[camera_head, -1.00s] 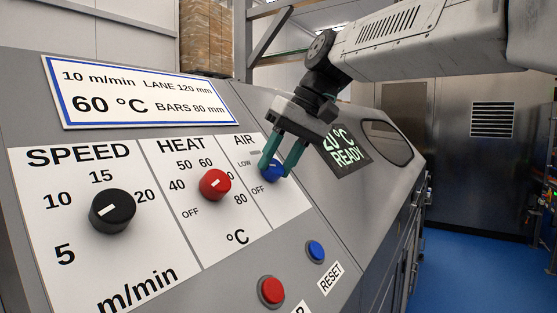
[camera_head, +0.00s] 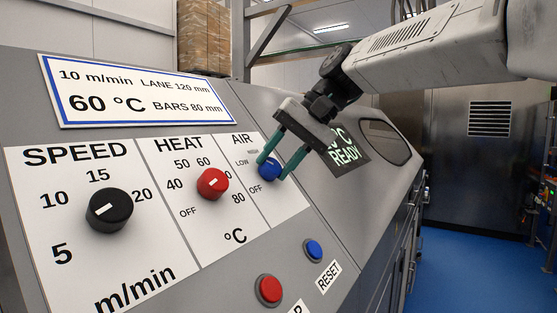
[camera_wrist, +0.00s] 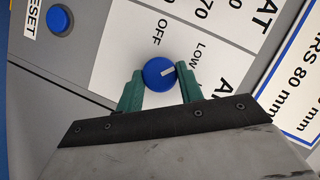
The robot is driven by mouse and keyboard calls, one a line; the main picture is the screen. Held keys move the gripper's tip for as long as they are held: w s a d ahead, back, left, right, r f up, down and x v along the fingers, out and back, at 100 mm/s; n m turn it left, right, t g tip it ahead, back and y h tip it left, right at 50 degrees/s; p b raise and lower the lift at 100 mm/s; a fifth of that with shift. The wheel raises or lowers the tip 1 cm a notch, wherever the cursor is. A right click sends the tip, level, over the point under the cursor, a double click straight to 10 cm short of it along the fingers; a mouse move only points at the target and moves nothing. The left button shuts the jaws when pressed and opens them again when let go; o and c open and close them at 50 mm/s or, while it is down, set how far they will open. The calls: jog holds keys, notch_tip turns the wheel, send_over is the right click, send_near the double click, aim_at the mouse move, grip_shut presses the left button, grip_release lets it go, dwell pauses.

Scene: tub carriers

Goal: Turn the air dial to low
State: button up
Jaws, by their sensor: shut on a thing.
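The blue air dial (camera_head: 268,170) sits on the right part of the sloped control panel, below the word AIR. It also shows in the wrist view (camera_wrist: 158,75), with a white pointer mark. There the mark points right and slightly up, about toward the LOW label (camera_wrist: 205,52); the OFF label (camera_wrist: 158,33) is above the dial. My gripper (camera_head: 273,168) has its two green fingers on either side of the dial. The fingers (camera_wrist: 159,88) are shut on it. In the head view the fingers partly hide the dial and its mark.
The red heat dial (camera_head: 212,184) and black speed dial (camera_head: 110,210) are to the left. A blue reset button (camera_head: 313,249) and a red button (camera_head: 268,290) are below. A dark READY display (camera_head: 345,152) is behind my gripper.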

jog(key=o, duration=1)
jog(key=v, duration=0.7)
jog(key=shift+d+r, duration=0.25)
jog(key=shift+r, duration=0.1)
notch_tip(320, 180, down, 6)
jog(key=d+h, duration=0.1)
jog(key=d, duration=0.1)
jog(key=s+d+f+h, duration=0.2)
jog(key=s+d+f, duration=0.3)
jog(key=s+f, duration=0.3)
jog(key=s+d+f+h, duration=0.2)
jog(key=s+d+f, duration=0.3)
jog(key=s+f, duration=0.3)
jog(key=s+d+f+m+t+h, duration=0.1)
jog(key=s+d+f+h, duration=0.1)
jog(key=s+d+f, duration=0.3)
jog(key=s+f, duration=0.3)
jog(key=s, duration=0.3)
jog(key=shift+s+d+f+h, duration=0.2)
jog(key=shift+d+f+h, duration=0.1)
jog(key=shift+d, duration=0.1)
